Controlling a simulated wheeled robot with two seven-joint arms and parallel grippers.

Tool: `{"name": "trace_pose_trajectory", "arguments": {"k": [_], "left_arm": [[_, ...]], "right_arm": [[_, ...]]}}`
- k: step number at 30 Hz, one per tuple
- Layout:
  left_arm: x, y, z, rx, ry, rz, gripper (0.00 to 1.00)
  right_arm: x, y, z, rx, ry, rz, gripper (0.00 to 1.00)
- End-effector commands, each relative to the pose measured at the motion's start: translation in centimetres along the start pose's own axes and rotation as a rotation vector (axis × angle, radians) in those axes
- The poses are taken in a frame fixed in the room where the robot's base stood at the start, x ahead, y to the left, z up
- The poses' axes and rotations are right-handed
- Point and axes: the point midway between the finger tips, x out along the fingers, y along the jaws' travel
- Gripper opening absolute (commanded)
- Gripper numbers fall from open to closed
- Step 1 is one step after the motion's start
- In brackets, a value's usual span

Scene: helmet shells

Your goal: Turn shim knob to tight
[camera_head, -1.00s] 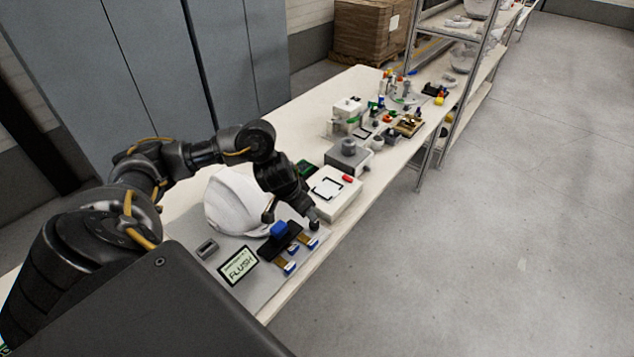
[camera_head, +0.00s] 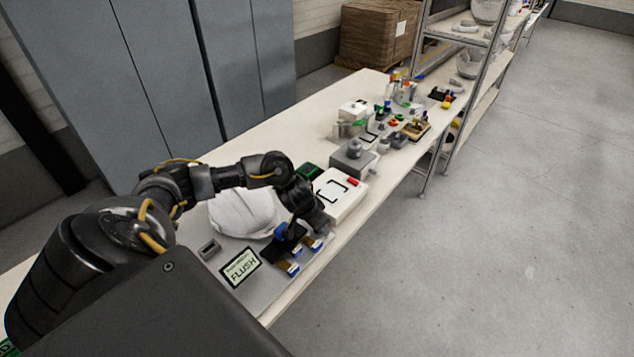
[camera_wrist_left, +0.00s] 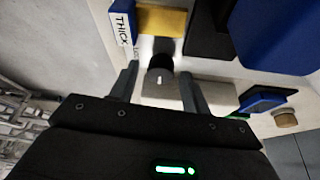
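In the left wrist view, a small dark knob (camera_wrist_left: 160,70) with a short white mark stands between the two fingers of my left gripper (camera_wrist_left: 158,76). Gaps show between each finger and the knob, so the gripper is open around it. A label reading "THICK" and partly hidden lettering lie near it. In the head view my left gripper (camera_head: 312,222) is low over the right end of the grey fixture plate (camera_head: 217,266) and hides the knob. A display (camera_head: 241,267) on the plate reads "FLUSH". My right gripper is not in view.
Blue-ended tabs (camera_head: 292,268) lie along the plate's front. A white box (camera_head: 340,200) stands just right of the gripper, with several devices farther along the table. The floor at right is clear.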

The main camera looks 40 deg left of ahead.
Motion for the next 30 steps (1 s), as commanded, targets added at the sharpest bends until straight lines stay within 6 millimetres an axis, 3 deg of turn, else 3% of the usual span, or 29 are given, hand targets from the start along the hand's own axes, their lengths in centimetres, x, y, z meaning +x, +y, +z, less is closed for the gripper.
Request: {"name": "trace_pose_trajectory", "arguments": {"k": [1, 9, 20, 30], "left_arm": [[0.0, 0.0, 0.0, 0.0, 0.0, 0.0, 0.4], [0.0, 0.0, 0.0, 0.0, 0.0, 0.0, 0.06], [-0.1, -0.1, 0.0, 0.061, -0.001, 0.025, 0.06], [-0.1, -0.2, 0.0, 0.303, -0.002, 0.126, 0.06]], "right_arm": [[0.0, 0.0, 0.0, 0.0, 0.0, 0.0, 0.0], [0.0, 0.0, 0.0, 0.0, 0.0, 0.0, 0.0], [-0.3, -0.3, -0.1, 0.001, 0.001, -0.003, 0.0], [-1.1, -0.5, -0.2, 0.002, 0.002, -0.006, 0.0]]}}
